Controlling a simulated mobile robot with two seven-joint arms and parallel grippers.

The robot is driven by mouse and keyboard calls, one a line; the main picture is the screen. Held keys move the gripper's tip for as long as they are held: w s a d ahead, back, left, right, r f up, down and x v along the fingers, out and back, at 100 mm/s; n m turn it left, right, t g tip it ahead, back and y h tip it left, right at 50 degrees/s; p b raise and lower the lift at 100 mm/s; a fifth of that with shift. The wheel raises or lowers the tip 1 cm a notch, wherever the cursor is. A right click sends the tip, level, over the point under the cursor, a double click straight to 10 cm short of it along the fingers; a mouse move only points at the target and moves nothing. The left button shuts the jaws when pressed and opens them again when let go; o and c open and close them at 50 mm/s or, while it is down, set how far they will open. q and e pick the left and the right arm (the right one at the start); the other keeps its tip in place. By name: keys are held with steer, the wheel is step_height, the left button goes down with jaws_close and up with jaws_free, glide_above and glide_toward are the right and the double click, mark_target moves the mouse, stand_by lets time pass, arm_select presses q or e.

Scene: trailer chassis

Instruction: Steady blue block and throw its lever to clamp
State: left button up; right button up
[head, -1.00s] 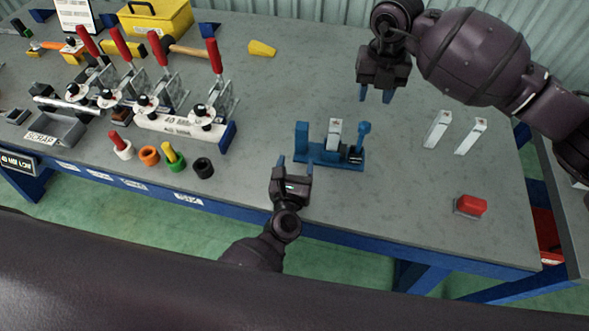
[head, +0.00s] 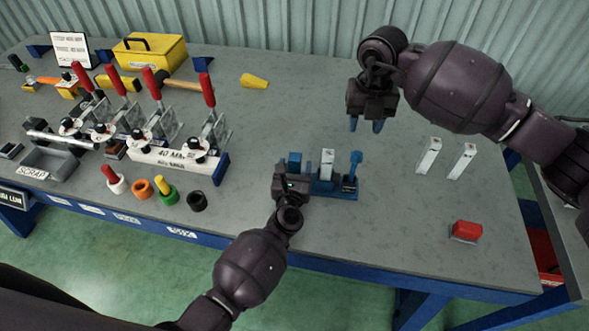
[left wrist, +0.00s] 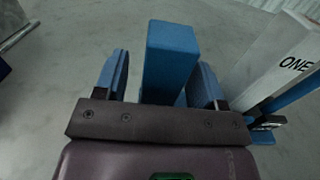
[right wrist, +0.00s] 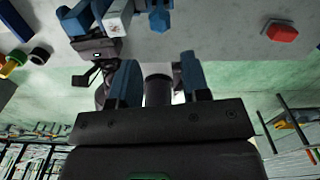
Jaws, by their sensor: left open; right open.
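The blue block fixture (head: 340,192) stands near the table's front edge. It has a blue upright (head: 295,160) at its left end, a white piece in the middle (head: 327,164) and a blue lever (head: 353,170) standing up at the right. My left gripper (head: 291,170) is open at the left end. In the left wrist view, the blue upright (left wrist: 170,60) stands between the open fingers (left wrist: 160,85), with a gap visible at the left finger. The white piece marked ONE (left wrist: 275,65) is to the right. My right gripper (head: 366,124) is open and empty above the table behind the lever, fingers down.
Two white pieces (head: 429,156) stand to the right. A red button (head: 466,231) sits near the front right. Clamps with red handles (head: 208,90), coloured rings (head: 142,188) and a yellow toolbox (head: 150,52) are to the left. The table behind the fixture is clear.

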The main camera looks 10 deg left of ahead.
arm_select(q)
steer(key=shift+c, duration=0.3)
jaws_close()
arm_select(e)
steer(key=shift+w+r, duration=0.1)
steer(key=shift+r, duration=0.1)
steer(key=c, duration=0.3)
steer(key=a+r, duration=0.2)
steer(key=shift+w+a+r+n+t, duration=0.15)
steer(key=shift+a+r+n+t, duration=0.05)
steer(key=shift+a+n+t, duration=0.15)
jaws_close()
steer(key=s+a+n+h, duration=0.2)
steer(key=a, duration=0.6)
steer(key=shift+s+a+f+n+h, duration=0.15)
steer(key=shift+s+f+n+h, duration=0.65)
steer(key=shift+n, duration=0.3)
steer(key=shift+s+a+f+n+h, duration=0.15)
steer(key=shift+s+f+n+h, duration=0.4)
steer(key=shift+n+h, duration=0.4)
steer(key=shift+s+a+f+n+h, duration=0.15)
steer(key=shift+s+f+n+h, duration=0.55)
steer(key=shift+n, duration=0.5)
steer(key=shift+r, duration=0.1)
